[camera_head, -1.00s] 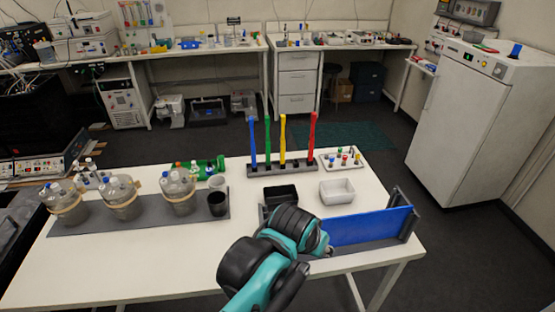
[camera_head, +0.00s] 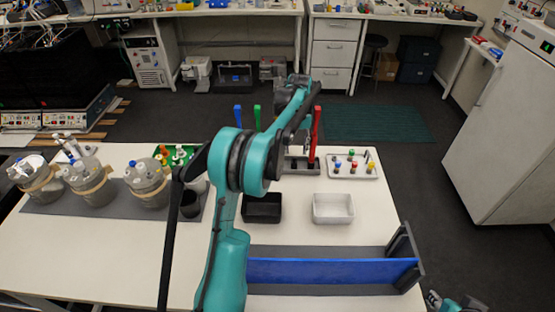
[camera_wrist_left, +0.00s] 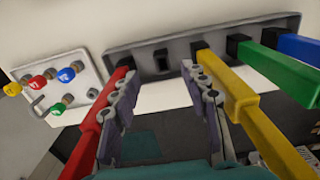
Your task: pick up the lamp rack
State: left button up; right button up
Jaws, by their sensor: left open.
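The lamp rack (camera_head: 295,164) is a long grey bar on the white table, partly hidden behind my left arm. It holds upright coloured sticks in blue, green, yellow and red; the yellow one is hidden in the head view.
A tray with coloured caps (camera_head: 353,168) stands right of the rack. A black bin (camera_head: 262,208) and a white bin (camera_head: 333,208) stand nearer. A blue panel (camera_head: 335,271) stands at the front. Capped vessels (camera_head: 92,183) stand at left.

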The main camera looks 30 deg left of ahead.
aim_at(294, 161)
pick_arm(q)
jog(key=shift+w+a+f+b, duration=0.2)
jog(key=shift+w+f, duration=0.15)
jog(key=shift+f, duration=0.3)
jog(key=shift+w+a+f+b, duration=0.15)
jog(key=shift+w+f, duration=0.2)
jog(key=shift+f, duration=0.25)
jog(key=shift+s+f+b, duration=0.2)
jog(key=shift+f+b, duration=0.15)
jog(key=shift+f, duration=0.2)
notch_tip(294, 161, down, 5)
jog(key=shift+r+b, duration=0.15)
jog(key=shift+b, duration=0.95)
jog(key=shift+s+r, duration=0.1)
grip_shut()
pick_arm(e)
jog(key=f, duration=0.3)
jog(key=shift+w+a+f, duration=0.15)
jog(key=shift+w+f, duration=0.15)
jog(key=shift+w, duration=0.1)
